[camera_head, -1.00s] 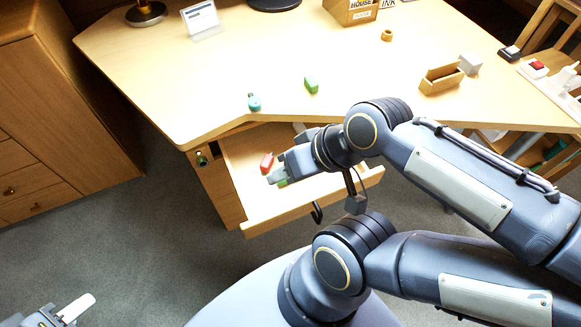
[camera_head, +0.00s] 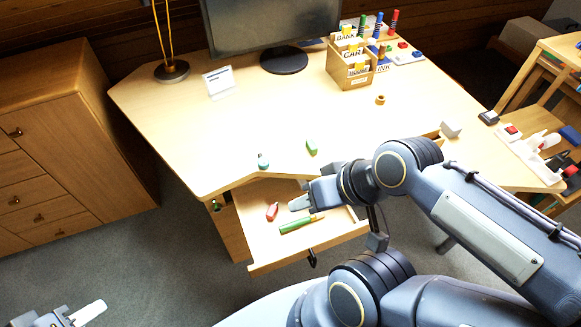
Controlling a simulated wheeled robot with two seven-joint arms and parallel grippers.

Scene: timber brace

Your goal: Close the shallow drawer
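The shallow drawer (camera_head: 285,258) under the desk's front edge is pulled open. Its front panel faces me, with a dark hook-shaped handle (camera_head: 311,258). Inside lie a red object (camera_head: 272,211) and a green pencil-like object (camera_head: 297,225). My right gripper (camera_head: 298,203) hangs over the open drawer beside the red object, its arm covering the drawer's right part. Only one pale finger shows clearly, so its opening is unclear. My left gripper (camera_head: 85,314) is at the lower left corner, far from the drawer and over the floor; its opening is unclear too.
The desk (camera_head: 210,135) carries a teal-capped item (camera_head: 263,161), a green block (camera_head: 311,147), a card box (camera_head: 352,68) and a monitor (camera_head: 270,25). A wooden cabinet (camera_head: 60,110) stands at left. Grey floor (camera_head: 150,255) is free left of the drawer.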

